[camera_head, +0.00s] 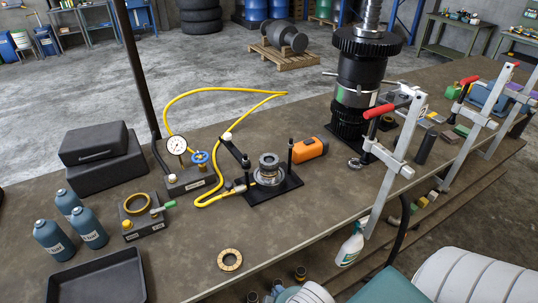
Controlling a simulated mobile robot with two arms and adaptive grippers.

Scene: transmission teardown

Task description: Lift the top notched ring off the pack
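A small stacked pack (269,170) of silvery rings stands upright on a black base plate (290,190) near the middle of the bench. Its top ring (268,159) looks grey, but its notches are too small to make out. A loose brass-coloured notched ring (229,260) lies flat on the bench near the front edge. A taller dark stack (358,90) with a toothed gear at its top stands at the back right. Nothing is seen holding the pack or the loose ring.
A black bar (234,148) and a yellow hose (215,196) lie close to the pack, with an orange tool (309,149) to its right. Clamps (398,150) line the right side. A gauge (177,145), bottles (88,228) and a black tray (98,280) are left. The front middle is mostly clear.

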